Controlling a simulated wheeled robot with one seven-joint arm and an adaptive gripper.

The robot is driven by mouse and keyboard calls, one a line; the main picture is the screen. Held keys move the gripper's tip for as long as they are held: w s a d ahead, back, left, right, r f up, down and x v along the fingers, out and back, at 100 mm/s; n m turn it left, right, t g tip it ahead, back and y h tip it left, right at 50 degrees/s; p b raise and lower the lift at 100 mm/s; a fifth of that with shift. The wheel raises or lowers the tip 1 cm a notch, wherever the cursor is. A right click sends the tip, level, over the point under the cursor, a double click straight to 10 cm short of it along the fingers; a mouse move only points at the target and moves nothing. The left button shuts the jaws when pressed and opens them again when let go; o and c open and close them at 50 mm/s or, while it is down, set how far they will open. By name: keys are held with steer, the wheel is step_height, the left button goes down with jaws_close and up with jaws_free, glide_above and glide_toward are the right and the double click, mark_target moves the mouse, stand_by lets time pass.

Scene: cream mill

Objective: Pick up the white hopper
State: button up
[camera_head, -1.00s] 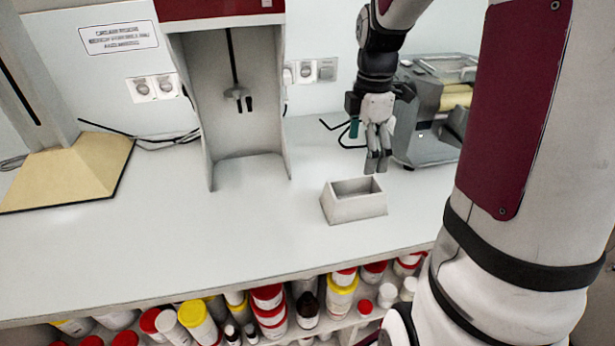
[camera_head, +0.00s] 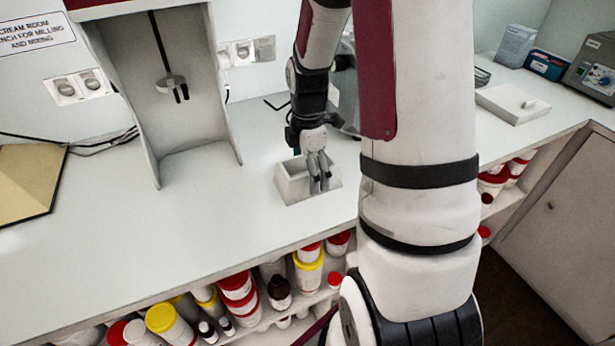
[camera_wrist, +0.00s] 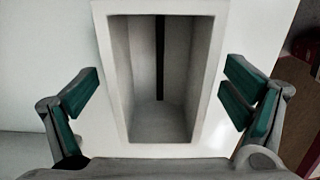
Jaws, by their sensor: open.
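The white hopper (camera_head: 293,188) is an open-topped box with sloping sides, standing on the white bench. My gripper (camera_head: 318,186) is over it in the head view, pointing down, and hides part of its right side. In the wrist view the hopper (camera_wrist: 116,75) fills the middle, its inside empty apart from a dark vertical strip on the far inner wall. My gripper (camera_wrist: 160,98) is open there, with one green-padded finger on each side of the hopper. Gaps show between the pads and the hopper's walls, so the fingers appear apart from it.
A tall bench machine (camera_head: 173,85) stands to the left, with a wooden board (camera_head: 25,185) further left. A white tray (camera_head: 512,104) and boxed instruments (camera_head: 592,72) are at the right. Bottles and jars (camera_head: 238,298) fill the shelf below. The bench (camera_head: 165,235) left of the hopper is clear.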

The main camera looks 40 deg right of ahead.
steer(key=shift+f, duration=0.45)
steer(key=c, duration=1.4)
steer(key=shift+r, duration=0.1)
